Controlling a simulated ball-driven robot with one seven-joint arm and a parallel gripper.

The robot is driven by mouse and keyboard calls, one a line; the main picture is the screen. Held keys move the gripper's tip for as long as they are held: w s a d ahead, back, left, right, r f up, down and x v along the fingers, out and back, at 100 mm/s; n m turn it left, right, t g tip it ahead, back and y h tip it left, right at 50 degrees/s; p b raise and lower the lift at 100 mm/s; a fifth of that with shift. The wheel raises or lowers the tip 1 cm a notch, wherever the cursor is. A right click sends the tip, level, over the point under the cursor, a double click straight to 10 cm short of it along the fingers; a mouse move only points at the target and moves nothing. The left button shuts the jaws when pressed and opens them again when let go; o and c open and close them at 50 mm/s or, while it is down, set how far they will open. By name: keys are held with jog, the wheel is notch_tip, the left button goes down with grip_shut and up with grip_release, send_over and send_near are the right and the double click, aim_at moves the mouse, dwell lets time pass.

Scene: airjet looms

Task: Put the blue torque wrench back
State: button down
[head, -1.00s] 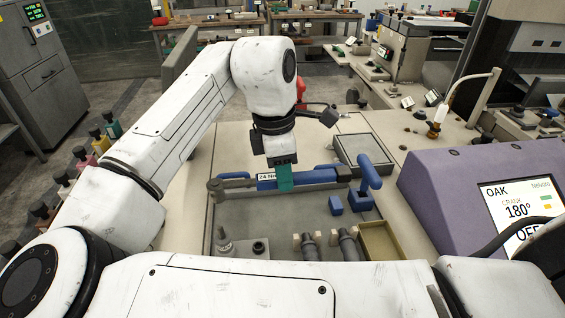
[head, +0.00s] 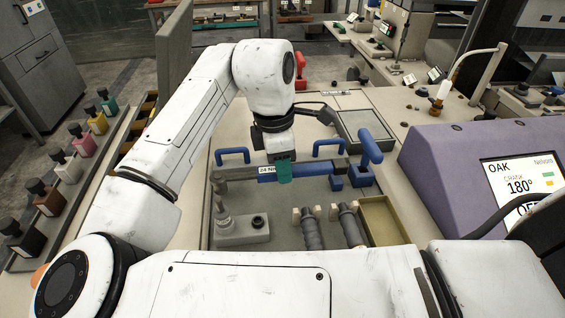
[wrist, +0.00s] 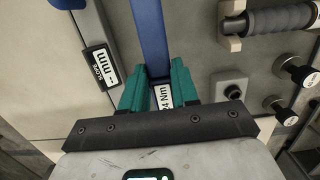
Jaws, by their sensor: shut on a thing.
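The blue torque wrench (head: 312,169) is in my gripper, held roughly level across the tool tray in the head view. In the wrist view the blue shaft (wrist: 151,38) runs up between the teal fingers (wrist: 158,88).
The grey tray (head: 280,205) also holds a grey block (head: 240,232), dark-gripped tools (head: 312,230) and an olive bin (head: 385,220). A blue upright lever (head: 370,148) stands at right, close to the wrench's end. Two blue handles (head: 232,155) lie behind. A purple console (head: 450,175) is at right.

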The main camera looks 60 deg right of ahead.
jog(key=shift+f, duration=1)
dwell(0.3)
jog(key=shift+c, duration=1.4)
grip_release()
jog(key=shift+r, duration=0.2)
jog(key=shift+w+a+r+p, duration=0.1)
jog(key=shift+w+r+p, duration=0.05)
jog(key=shift+r+p, duration=1.5)
jog(key=shift+w+a+r+p, duration=0.15)
jog(key=shift+r+p, duration=1.05)
jog(key=shift+p, duration=0.85)
notch_tip(320, 180, up, 11)
jog(key=w, duration=0.1)
jog(key=shift+a+f, duration=0.2)
jog(key=shift+a, duration=0.15)
